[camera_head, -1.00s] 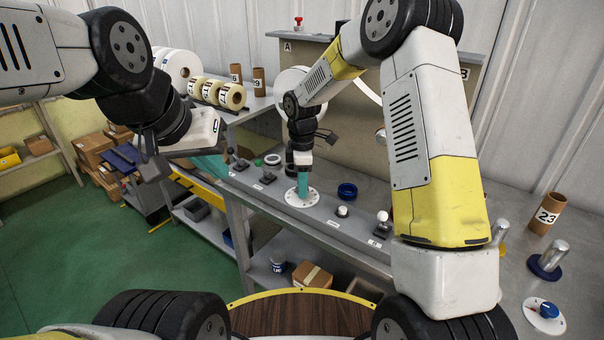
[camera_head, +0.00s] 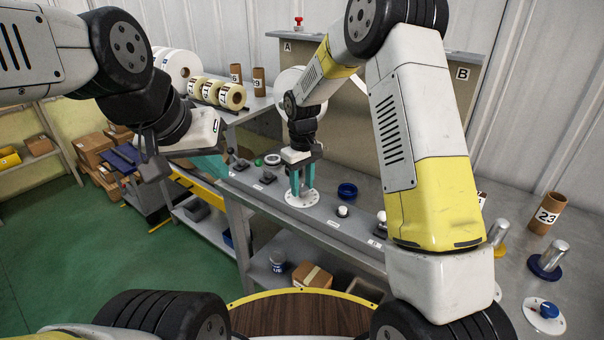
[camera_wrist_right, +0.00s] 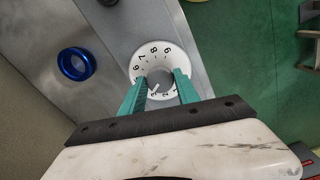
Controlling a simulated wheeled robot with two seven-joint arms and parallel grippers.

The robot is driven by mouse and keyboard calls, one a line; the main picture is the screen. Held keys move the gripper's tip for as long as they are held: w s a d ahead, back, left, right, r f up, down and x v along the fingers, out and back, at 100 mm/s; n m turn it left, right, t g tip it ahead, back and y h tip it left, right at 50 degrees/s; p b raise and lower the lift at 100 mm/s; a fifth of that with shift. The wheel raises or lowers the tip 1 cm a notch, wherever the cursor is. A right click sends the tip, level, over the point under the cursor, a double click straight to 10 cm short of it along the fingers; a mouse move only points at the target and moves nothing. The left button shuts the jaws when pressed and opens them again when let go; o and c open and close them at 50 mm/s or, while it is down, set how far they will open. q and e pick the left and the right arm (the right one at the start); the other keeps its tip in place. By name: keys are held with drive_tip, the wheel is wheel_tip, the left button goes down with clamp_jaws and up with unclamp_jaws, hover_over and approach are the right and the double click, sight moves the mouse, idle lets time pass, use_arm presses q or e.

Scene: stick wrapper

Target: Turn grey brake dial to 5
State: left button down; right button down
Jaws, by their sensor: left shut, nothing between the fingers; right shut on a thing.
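The grey dial (camera_wrist_right: 159,83) is a round knob on a white numbered disc (camera_wrist_right: 142,58); the disc also shows in the head view (camera_head: 301,199). In the right wrist view, digits 6, 7, 8 and 9 show along its far rim; the near part is largely hidden. A pale mark on the knob slants to the lower left; the number it points to is unclear. My right gripper (camera_wrist_right: 160,88) points down with its teal fingers shut on the knob, one on each side. My left gripper (camera_head: 212,166) is shut and empty, left of the bench, away from the dial.
A blue ring (camera_wrist_right: 76,64) lies beside the dial; it also shows in the head view (camera_head: 347,190). A white-topped knob (camera_head: 342,211) stands to the dial's right. A joystick (camera_head: 241,165) and a white ring (camera_head: 272,160) sit to its left.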

sight(302, 188)
drive_tip(key=m, duration=0.4)
drive_tip(key=shift+w, duration=0.1)
drive_tip(key=shift+m, duration=2.2)
drive_tip(key=shift+r, duration=0.1)
drive_tip(key=c, duration=0.9)
unclamp_jaws()
wheel_tip(302, 188, up, 7)
drive_tip(key=shift+r, duration=0.35)
